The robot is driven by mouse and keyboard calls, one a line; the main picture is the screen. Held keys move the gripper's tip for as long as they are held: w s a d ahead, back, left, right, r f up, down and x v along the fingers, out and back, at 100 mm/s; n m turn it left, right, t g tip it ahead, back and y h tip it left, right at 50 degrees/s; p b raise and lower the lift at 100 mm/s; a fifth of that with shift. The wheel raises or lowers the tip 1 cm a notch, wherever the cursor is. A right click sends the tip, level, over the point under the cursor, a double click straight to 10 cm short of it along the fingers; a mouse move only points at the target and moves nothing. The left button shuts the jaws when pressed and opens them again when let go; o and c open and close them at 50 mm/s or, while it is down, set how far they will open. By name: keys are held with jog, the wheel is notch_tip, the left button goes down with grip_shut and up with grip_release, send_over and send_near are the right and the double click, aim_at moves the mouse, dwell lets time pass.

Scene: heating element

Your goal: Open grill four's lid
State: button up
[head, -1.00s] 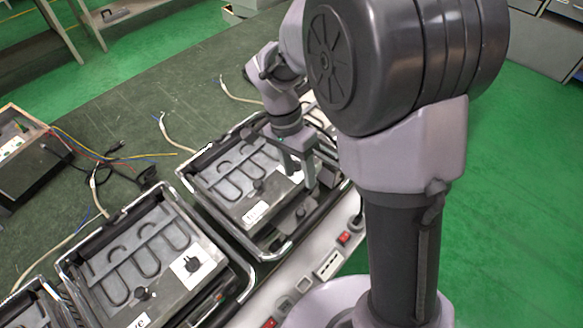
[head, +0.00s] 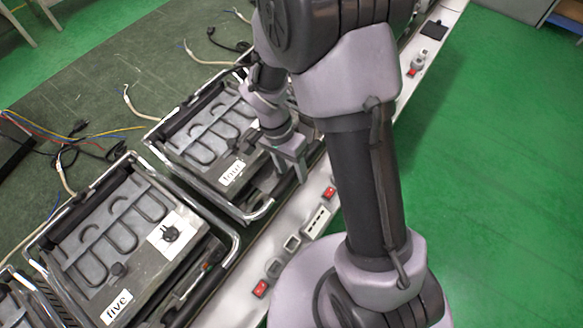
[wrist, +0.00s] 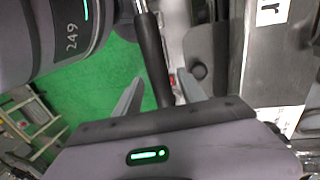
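Grill four (head: 200,140), a grey metal lid with raised loops and a label reading four (head: 231,173), sits closed on the bench in the head view. My gripper (head: 291,172) is at its front right edge, pointing down. In the wrist view my gripper (wrist: 159,80) has its two fingers apart, with a black round handle bar (wrist: 153,52) running between them. A gap shows on both sides of the bar, so it does not look gripped. Part of grill four's right side is hidden behind my arm in the head view.
Grill five (head: 110,240) stands closed to the lower left. A pale bench strip with red switches (head: 260,288) and sockets (head: 317,221) runs along the front of the grills. Loose cables (head: 75,150) lie behind them. Green floor is open at the right.

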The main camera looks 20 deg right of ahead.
grip_shut()
jog(key=shift+r, duration=0.1)
dwell(1.2)
